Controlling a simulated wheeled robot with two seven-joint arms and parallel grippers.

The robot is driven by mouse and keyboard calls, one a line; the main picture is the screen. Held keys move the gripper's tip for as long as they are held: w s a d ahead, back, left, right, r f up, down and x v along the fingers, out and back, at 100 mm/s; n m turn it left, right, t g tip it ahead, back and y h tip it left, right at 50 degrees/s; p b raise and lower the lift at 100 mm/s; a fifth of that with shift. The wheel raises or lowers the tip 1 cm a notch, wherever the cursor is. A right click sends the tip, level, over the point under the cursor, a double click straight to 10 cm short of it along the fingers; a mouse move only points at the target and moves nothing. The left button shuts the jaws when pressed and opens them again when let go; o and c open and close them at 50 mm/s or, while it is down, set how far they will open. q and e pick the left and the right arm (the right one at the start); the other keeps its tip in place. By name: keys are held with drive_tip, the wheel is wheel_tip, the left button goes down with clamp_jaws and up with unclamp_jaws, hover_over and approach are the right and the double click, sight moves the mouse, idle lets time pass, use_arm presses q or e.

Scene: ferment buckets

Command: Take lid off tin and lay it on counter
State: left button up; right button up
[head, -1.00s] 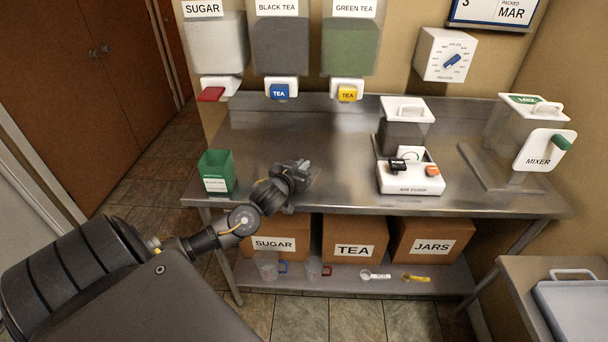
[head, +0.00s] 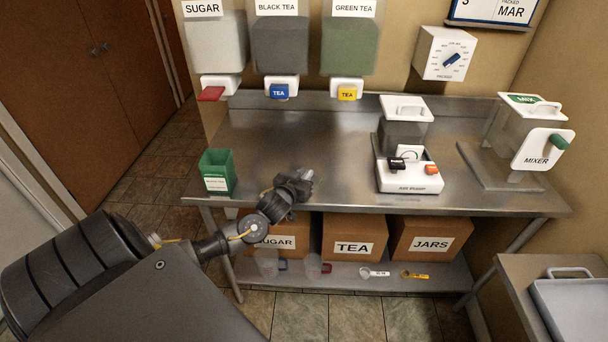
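A green tin (head: 217,172) with a white label stands upright at the left front of the metal counter (head: 340,175). Its top looks open, with a darker inside showing. I cannot make out a separate lid on the counter. My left gripper (head: 304,176) is over the counter's front edge, to the right of the tin and apart from it. It is seen from behind, so its fingers and anything between them are hard to make out. My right gripper is not in view.
A white brew station (head: 410,178) stands at the counter's middle right, and a mixer (head: 541,150) at its right end. Dispensers hang on the back wall, including a sugar one (head: 217,45). Boxes, including a tea box (head: 355,238), sit on the shelf below. The counter's middle is clear.

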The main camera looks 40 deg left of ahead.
use_arm(q)
drive_tip(key=shift+o, duration=1.1)
drive_tip(key=shift+r, duration=0.15)
drive_tip(key=b+v, duration=0.1)
drive_tip(key=v, duration=1.1)
drive_tip(key=shift+b, duration=0.3)
